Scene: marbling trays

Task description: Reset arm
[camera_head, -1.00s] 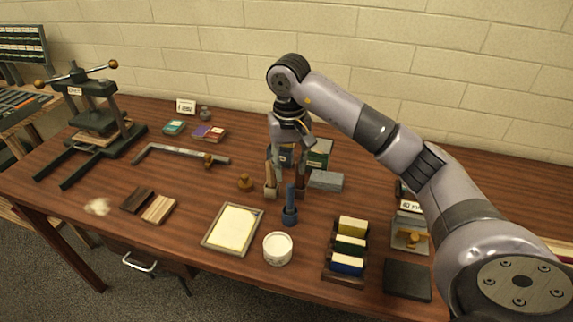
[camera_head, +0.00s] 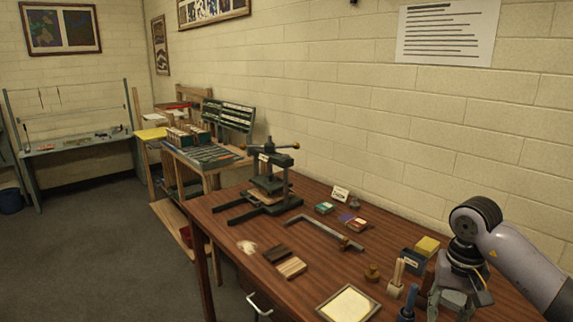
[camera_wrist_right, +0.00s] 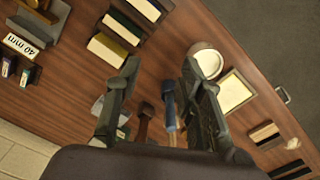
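My right gripper (camera_head: 452,303) is at the lower right of the head view, above the table (camera_head: 225,215). In the right wrist view the same gripper (camera_wrist_right: 160,68) has its two fingers well apart, with nothing held between them. A blue-handled tool (camera_wrist_right: 169,108) and a brown-handled tool (camera_wrist_right: 145,122) show below and between the fingers there. The blue tool (camera_head: 408,300) stands just left of the gripper in the head view. My left arm and gripper are not in view.
A screw press (camera_head: 270,185), a metal square (camera_head: 315,232), wood blocks (camera_head: 290,267) and a framed tray (camera_head: 348,305) lie left of the arm. A labelled blue box (camera_head: 411,262) and a yellow block (camera_head: 428,245) stand close to the gripper. A brick wall is behind.

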